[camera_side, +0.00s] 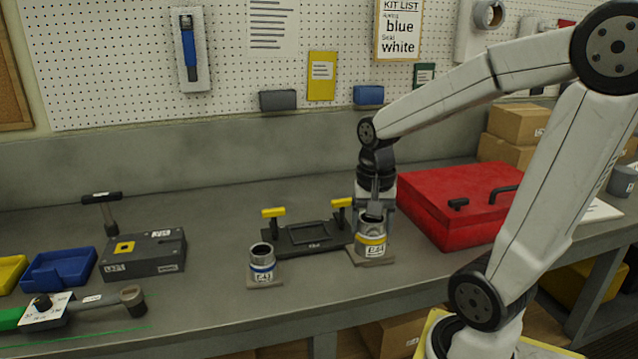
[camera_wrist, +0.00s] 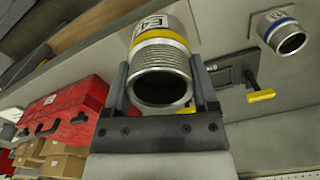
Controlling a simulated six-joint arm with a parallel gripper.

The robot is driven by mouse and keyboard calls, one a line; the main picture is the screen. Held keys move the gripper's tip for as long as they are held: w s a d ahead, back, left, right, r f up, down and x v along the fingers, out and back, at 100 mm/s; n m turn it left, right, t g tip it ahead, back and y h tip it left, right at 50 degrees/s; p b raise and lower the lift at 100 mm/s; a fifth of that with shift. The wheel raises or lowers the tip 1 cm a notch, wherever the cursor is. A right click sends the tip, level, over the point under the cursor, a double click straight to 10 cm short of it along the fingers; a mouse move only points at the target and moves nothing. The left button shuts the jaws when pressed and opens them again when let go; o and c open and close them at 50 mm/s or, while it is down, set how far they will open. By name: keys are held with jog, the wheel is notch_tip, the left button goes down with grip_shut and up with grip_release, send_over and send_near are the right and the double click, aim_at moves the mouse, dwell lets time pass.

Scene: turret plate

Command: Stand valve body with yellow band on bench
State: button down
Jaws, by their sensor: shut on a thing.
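The valve body with the yellow band (camera_side: 371,240) is a grey threaded cylinder on a square foot, upright at the front right of the black fixture. My gripper (camera_side: 375,208) comes down on it from above, shut on its upper part. In the wrist view the valve body (camera_wrist: 163,75) shows its open threaded mouth and yellow band between the two fingers (camera_wrist: 160,62). Its foot looks at or very near the bench (camera_side: 205,295); I cannot tell whether it touches. A second valve body with a blue band (camera_side: 262,266) stands upright on the bench to the left.
The black fixture (camera_side: 305,237) with two yellow-handled clamps lies just behind and left. A red toolbox (camera_side: 440,195) is close on the right. A dark block (camera_side: 143,256), blue tray (camera_side: 60,270) and hand tool (camera_side: 132,300) lie left. Bench is bare in front.

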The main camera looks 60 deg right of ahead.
jog(key=w+d+f, duration=0.4)
jog(key=w+f, duration=0.5)
jog(key=w, duration=0.3)
jog(key=shift+w+d, duration=0.15)
jog(key=shift+w, duration=0.1)
dwell(0.4)
jog(key=shift+f, duration=0.1)
jog(key=shift+w+d+f, duration=0.1)
jog(key=shift+w+f, duration=0.05)
jog(key=shift+f, duration=0.8)
jog(key=shift+w+f, duration=0.1)
jog(key=shift+f, duration=0.8)
grip_release()
jog(key=shift+f, duration=0.15)
